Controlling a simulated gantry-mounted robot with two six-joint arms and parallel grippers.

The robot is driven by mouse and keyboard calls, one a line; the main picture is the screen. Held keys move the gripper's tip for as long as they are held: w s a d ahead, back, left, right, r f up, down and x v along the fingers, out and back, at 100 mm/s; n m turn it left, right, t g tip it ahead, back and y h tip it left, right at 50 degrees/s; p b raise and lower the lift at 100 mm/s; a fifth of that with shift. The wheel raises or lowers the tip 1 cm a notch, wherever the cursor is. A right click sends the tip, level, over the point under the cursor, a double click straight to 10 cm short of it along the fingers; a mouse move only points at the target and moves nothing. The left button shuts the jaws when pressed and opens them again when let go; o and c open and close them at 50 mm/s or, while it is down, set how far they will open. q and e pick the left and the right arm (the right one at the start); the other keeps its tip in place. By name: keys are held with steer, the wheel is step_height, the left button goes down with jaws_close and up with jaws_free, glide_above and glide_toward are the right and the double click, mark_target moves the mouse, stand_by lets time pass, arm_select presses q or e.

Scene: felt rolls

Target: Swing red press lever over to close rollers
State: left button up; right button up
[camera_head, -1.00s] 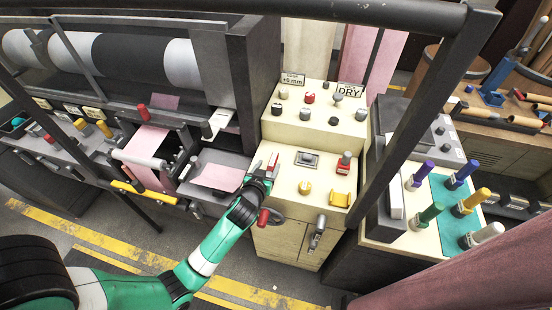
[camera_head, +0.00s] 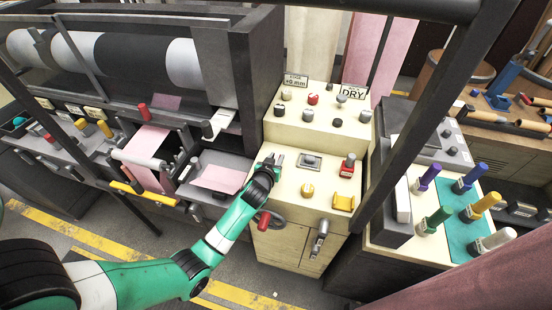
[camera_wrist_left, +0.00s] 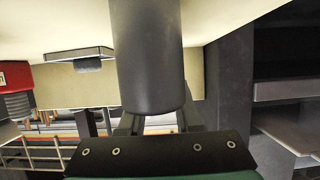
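A red lever grip (camera_head: 144,111) stands upright at the rollers on the left machine, beside the pale roller (camera_head: 139,158). I cannot tell whether this is the press lever. My left gripper (camera_head: 274,161) is at the left edge of the cream console (camera_head: 280,187), away from that grip. In the left wrist view a dark grey cylinder (camera_wrist_left: 148,60) fills the middle and hides the fingertips. Whether the fingers hold anything is unclear. A red handle (camera_head: 264,221) sits on a wheel low on the console front. My right gripper is out of view.
The console top carries a yellow knob (camera_head: 307,190), a red block with a grey knob (camera_head: 347,167) and a yellow bracket (camera_head: 344,202). Coloured handles stand on a teal panel (camera_head: 458,220) at right. A dark frame bar (camera_head: 425,110) crosses the view. The striped floor in front is open.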

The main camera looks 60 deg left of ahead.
arm_select(q)
jaws_close()
stand_by(0.8)
